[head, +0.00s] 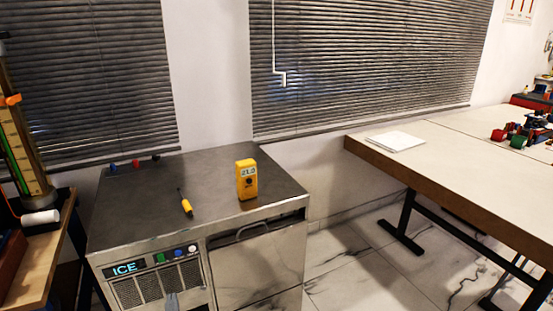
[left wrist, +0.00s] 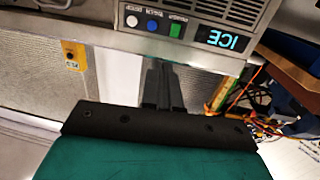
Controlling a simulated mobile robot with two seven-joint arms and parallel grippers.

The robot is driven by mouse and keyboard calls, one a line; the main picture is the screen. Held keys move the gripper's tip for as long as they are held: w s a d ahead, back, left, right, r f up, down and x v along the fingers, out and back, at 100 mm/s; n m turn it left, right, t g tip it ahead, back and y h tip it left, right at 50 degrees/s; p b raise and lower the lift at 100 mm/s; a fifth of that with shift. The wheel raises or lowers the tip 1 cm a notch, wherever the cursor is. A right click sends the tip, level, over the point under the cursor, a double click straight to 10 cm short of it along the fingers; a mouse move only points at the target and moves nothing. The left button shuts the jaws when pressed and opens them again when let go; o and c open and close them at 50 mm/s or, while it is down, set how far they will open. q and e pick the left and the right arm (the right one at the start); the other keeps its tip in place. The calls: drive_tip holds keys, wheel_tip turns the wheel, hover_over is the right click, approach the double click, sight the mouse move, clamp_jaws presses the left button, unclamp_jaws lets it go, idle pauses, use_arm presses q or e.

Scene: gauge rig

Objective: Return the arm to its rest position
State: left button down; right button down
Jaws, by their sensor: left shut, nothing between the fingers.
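My left gripper (head: 172,301) shows as a small grey tip at the bottom edge of the head view, in front of the ice machine (head: 230,215). In the left wrist view the gripper (left wrist: 158,70) is shut and empty, its dark fingers close together. Its fingers point toward the ice machine's front (left wrist: 195,52), which appears upside down there. Whether they touch it I cannot tell. The rest of the left arm is out of the head view. My right gripper is not in view.
On the ice machine's top stand a yellow gauge (head: 246,180) with a display and a yellow-and-black probe (head: 186,204). A wooden bench (head: 28,262) is at left. A long table (head: 450,170) with a white pad (head: 395,141) is at right. Floor between is clear.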

use_arm(q)
drive_tip(key=s+d+m+g+h, duration=0.2)
drive_tip(key=s+d+m+h, duration=0.1)
drive_tip(key=s, duration=0.7)
drive_tip(key=s+d+m+g+h, duration=0.3)
drive_tip(key=s+d+h, duration=0.3)
drive_tip(key=s+d, duration=0.2)
drive_tip(key=shift+s+d+f+m, duration=0.15)
drive_tip(key=shift+s+f+m, duration=0.3)
drive_tip(key=shift+s+m, duration=0.45)
